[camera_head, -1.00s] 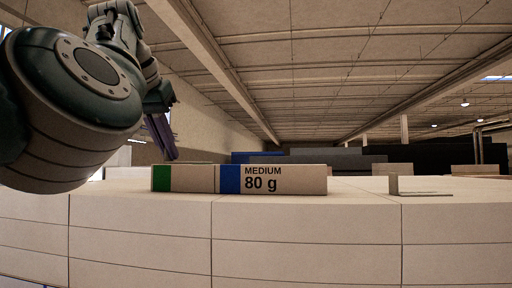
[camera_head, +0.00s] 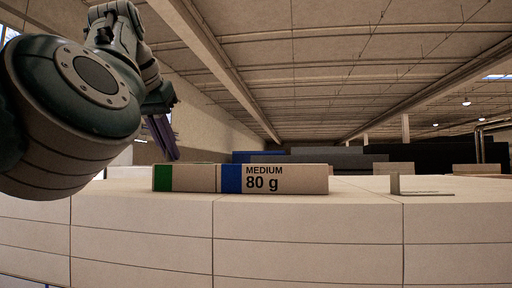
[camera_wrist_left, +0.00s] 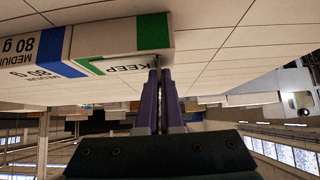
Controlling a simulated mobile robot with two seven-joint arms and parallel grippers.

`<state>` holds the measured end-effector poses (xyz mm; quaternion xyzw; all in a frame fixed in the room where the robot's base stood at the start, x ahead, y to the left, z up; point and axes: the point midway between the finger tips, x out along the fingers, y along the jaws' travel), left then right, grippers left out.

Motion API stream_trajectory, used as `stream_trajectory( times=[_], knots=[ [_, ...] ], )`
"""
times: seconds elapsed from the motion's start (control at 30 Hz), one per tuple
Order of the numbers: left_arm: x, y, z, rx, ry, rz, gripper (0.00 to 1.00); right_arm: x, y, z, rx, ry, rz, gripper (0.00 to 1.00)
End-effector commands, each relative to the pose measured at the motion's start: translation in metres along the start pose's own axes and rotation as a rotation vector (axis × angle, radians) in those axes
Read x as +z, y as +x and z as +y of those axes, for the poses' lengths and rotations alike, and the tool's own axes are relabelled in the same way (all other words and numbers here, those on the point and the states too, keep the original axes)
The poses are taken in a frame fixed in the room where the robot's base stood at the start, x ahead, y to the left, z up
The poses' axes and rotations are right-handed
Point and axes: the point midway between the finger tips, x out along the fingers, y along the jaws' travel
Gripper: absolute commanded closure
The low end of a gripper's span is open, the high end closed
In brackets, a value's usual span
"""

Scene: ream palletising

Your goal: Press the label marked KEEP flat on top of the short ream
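In the left wrist view, upside down, a white label (camera_wrist_left: 118,66) printed KEEP with a green mark shows at the ream's green-banded end. My left gripper (camera_wrist_left: 160,75) has its purple fingers together, tips at the label's edge; contact is unclear. In the head view the gripper (camera_head: 170,155) is behind the block's left end. My right gripper is out of view.
A small upright piece on a thin flat plate (camera_head: 425,193) stands at the right. Dark and blue boxes (camera_head: 330,158) show behind.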

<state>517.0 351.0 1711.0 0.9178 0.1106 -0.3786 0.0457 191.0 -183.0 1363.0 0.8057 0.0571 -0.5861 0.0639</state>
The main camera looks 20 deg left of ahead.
Motion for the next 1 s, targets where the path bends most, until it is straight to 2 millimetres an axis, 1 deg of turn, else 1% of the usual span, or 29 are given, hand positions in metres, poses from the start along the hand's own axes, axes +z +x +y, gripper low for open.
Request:
stream_trajectory(
  times=[0.37,0.4,0.7,1.0],
  knots=[
    [0.0031,0.0027,0.0001,0.000,0.000,-0.009,1.00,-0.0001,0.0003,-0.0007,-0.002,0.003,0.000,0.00],
    [0.0032,0.0028,0.0001,0.000,0.000,-0.009,0.94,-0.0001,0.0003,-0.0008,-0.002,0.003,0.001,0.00],
    [0.0031,0.0027,0.0009,0.002,0.001,-0.010,0.62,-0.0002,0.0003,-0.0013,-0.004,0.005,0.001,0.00],
    [0.0011,0.0011,0.0014,0.003,0.002,-0.010,0.62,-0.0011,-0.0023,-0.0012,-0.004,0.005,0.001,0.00]
  ],
)
